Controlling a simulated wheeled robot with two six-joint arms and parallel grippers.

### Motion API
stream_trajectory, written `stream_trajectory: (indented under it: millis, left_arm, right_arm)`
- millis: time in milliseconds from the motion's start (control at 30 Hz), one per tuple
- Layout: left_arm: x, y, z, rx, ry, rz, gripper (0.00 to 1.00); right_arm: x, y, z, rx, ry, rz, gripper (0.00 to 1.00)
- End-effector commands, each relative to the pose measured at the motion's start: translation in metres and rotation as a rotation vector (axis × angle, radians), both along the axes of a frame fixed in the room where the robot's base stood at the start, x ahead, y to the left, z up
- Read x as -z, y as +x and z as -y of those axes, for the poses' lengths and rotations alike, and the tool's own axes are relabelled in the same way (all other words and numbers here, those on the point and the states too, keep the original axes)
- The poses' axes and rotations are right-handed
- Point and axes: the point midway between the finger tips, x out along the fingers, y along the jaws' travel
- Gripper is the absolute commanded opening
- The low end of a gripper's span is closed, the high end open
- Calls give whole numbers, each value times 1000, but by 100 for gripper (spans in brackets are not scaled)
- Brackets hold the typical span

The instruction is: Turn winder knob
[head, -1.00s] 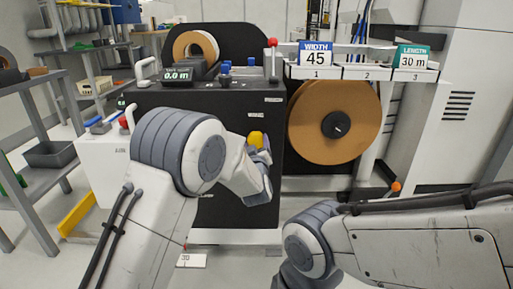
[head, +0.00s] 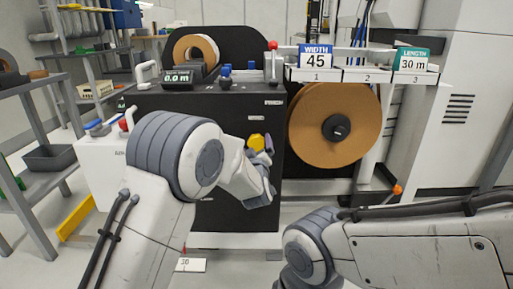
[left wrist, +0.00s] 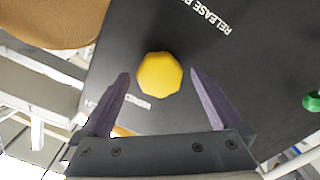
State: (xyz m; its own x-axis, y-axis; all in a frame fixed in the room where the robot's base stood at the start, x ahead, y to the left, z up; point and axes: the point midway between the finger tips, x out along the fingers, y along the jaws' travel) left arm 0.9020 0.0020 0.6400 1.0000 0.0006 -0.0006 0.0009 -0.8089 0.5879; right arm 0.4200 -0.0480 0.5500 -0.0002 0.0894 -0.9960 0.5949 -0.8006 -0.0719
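The yellow faceted winder knob (head: 256,142) sits on the front of the black machine (head: 235,112). It also shows in the left wrist view (left wrist: 159,73), centred between the two purple fingers. My left gripper (head: 263,147) is at the knob in the head view, with one finger seen just right of it. In the left wrist view my left gripper (left wrist: 159,76) is open, with dark gaps between knob and fingers on both sides. I cannot tell whether the tips reach the knob's depth. My right arm shows at lower right, but its gripper is not in view.
A large brown roll (head: 318,145) hangs right of the machine below the WIDTH 45 sign (head: 315,57). A red-tipped lever (head: 272,47) and a display reading 0.0 m (head: 177,78) are on top. A green button (left wrist: 312,101) shows in the wrist view.

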Motion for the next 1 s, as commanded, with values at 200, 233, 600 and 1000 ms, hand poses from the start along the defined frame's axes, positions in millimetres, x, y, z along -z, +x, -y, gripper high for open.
stream_trajectory:
  millis: [200,233,600,1000]
  left_arm:
    - [0,-1,0,1,1,1,99]
    - [-1,-2,1,1,1,1,99]
    - [-3,-61,1,2,2,-3,99]
    - [-1,-105,0,0,0,0,99]
  right_arm:
    - [0,0,0,0,0,0,91]
    - [-1,0,0,0,0,0,91]
    - [-22,0,0,0,0,0,91]
    - [-31,0,0,0,0,0,91]
